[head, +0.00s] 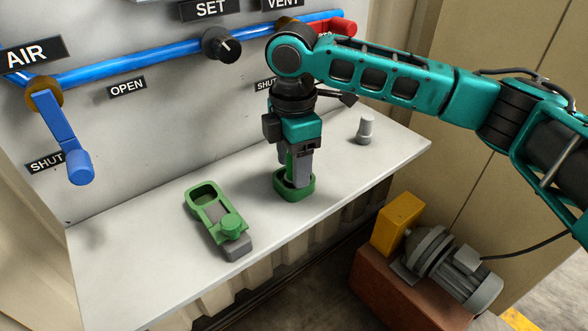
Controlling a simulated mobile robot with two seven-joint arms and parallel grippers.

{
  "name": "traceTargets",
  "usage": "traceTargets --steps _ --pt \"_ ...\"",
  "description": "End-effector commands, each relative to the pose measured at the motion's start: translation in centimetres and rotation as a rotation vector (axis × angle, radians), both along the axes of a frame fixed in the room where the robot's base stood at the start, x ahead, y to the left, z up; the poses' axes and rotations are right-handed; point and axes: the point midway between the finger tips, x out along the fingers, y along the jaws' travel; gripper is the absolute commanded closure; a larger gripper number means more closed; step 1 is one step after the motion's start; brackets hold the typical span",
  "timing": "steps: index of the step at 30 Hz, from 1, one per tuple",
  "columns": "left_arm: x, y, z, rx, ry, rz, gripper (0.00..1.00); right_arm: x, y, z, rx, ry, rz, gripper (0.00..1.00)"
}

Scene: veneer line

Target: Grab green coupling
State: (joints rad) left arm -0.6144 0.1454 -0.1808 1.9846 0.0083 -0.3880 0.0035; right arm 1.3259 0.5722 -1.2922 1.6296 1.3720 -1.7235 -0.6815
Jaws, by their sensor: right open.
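My right gripper (298,175) points straight down over a green coupling (295,195) on the grey shelf. Its fingers are open and reach down at the coupling's upright part, with green showing beside the grey finger. The fingers hide much of the coupling, and I cannot tell whether they touch it. A second green piece (205,201) lies left of it, with an open ring at one end and a round green knob (232,226) over a dark grey block at the other. My left gripper is not in view.
A grey fitting (366,130) stands at the shelf's (130,270) right. A blue pipe (130,68) with a blue handle (66,140), black knob (222,46) and red handle (338,27) runs along the panel behind. A motor (440,265) sits below right. The shelf's left part is clear.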

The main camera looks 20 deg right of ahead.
Motion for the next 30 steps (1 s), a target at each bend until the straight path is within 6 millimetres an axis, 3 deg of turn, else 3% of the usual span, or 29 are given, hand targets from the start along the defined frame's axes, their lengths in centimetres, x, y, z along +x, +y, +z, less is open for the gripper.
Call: traceTargets --steps 6,24,30 --pt "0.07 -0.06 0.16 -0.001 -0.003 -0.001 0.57 -0.01 -0.01 -0.07 0.0 0.0 0.0 0.42" --pt "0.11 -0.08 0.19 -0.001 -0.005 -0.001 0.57 -0.01 0.0 -0.05 0.0 0.0 0.0 1.0" --pt "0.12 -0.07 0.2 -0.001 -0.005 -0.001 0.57 0.0 0.0 -0.01 0.0 -0.001 0.0 1.0"
